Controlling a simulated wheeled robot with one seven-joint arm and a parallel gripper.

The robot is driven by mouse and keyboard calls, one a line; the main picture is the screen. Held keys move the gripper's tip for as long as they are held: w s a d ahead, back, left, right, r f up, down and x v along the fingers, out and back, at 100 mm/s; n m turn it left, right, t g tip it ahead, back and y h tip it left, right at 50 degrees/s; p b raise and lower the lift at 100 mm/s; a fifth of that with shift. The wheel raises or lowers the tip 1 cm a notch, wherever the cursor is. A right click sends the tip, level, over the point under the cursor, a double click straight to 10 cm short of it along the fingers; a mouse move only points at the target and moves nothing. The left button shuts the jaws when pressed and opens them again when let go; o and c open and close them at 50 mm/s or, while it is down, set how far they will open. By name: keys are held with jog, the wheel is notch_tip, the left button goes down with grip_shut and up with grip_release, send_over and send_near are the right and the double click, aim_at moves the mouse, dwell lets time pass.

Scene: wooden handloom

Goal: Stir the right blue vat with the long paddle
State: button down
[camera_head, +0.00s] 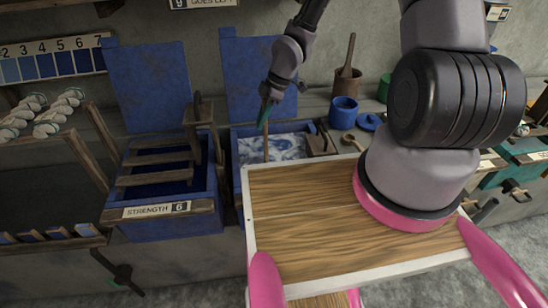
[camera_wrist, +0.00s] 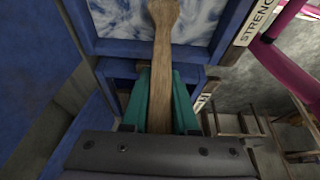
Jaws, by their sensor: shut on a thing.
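The right blue vat (camera_head: 235,165) has its lid standing up behind it and holds blue liquid with white marbled foam (camera_head: 275,146). My gripper (camera_head: 266,112) is above this vat, its teal fingers shut on the long wooden paddle (camera_head: 266,147). In the wrist view the paddle (camera_wrist: 160,75) runs between the fingers (camera_wrist: 159,100) and out over the foamy liquid (camera_wrist: 112,17), past the vat's blue rim (camera_wrist: 115,48). I cannot tell whether its far end touches the liquid. My wooden-topped base hides the vat's lower front.
The left blue vat (camera_head: 170,228), labelled Strength 6, has a wooden rack (camera_head: 155,168) over it. A blue pot (camera_head: 343,111), a brown pot with a stick (camera_head: 346,82) and a blue lid (camera_head: 369,121) stand right of the right vat.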

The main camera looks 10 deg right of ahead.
jog(key=w+d, duration=0.2)
jog(key=d, duration=0.6)
jog(key=w+a, duration=0.3)
jog(key=a, duration=0.2)
jog(key=shift+w, duration=0.35)
notch_tip(320, 180, up, 19)
dwell(1.0)
dwell(0.5)
